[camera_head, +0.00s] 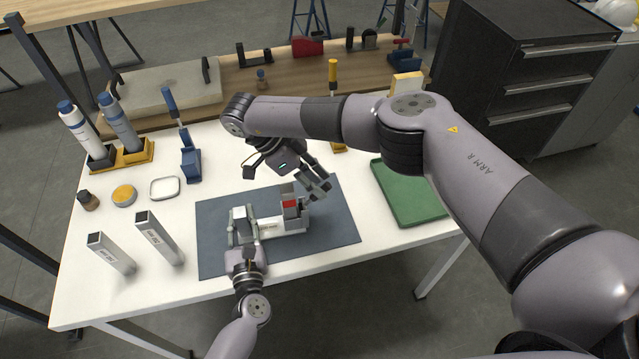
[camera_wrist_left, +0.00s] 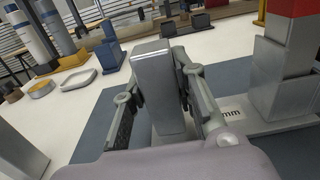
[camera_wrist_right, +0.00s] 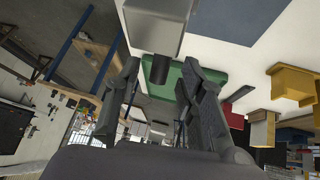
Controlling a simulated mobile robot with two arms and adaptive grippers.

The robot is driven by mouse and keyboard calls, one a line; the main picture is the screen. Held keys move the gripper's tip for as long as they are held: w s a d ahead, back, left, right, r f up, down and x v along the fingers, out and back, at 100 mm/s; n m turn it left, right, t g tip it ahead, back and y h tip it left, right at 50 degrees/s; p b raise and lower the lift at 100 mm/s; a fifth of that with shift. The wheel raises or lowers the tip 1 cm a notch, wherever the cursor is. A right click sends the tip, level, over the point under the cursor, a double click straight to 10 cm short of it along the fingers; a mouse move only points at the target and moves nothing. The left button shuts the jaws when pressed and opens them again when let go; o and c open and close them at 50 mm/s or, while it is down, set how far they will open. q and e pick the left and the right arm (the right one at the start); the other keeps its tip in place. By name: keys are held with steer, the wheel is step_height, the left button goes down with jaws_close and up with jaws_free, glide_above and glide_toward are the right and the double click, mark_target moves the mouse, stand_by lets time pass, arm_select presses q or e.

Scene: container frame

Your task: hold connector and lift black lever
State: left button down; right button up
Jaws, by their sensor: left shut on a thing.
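The connector is a pale grey metal piece (camera_head: 270,226) on a dark blue-grey mat (camera_head: 335,228). It has an upright block at each end, the right one with a red top (camera_head: 289,204). My left gripper (camera_head: 243,228) is shut on the left upright block; in the left wrist view this block (camera_wrist_left: 155,75) stands between the fingers. My right gripper (camera_head: 318,190) is beside the right block, fingers apart. In the right wrist view a short black lever end (camera_wrist_right: 160,70) shows between the open fingers (camera_wrist_right: 163,80); I cannot tell whether they touch it.
Two upright square metal tubes (camera_head: 158,238) stand left of the mat. A green tray (camera_head: 410,195) lies at the right. Bottles (camera_head: 118,124), a yellow-topped jar (camera_head: 124,195) and a blue-handled tool (camera_head: 188,160) stand at the left. My right arm crosses above the table's right side.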

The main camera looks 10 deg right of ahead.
steer(key=v, duration=1)
steer(key=shift+a+r, duration=0.2)
arm_select(q)
steer(key=c, duration=1.2)
jaws_free()
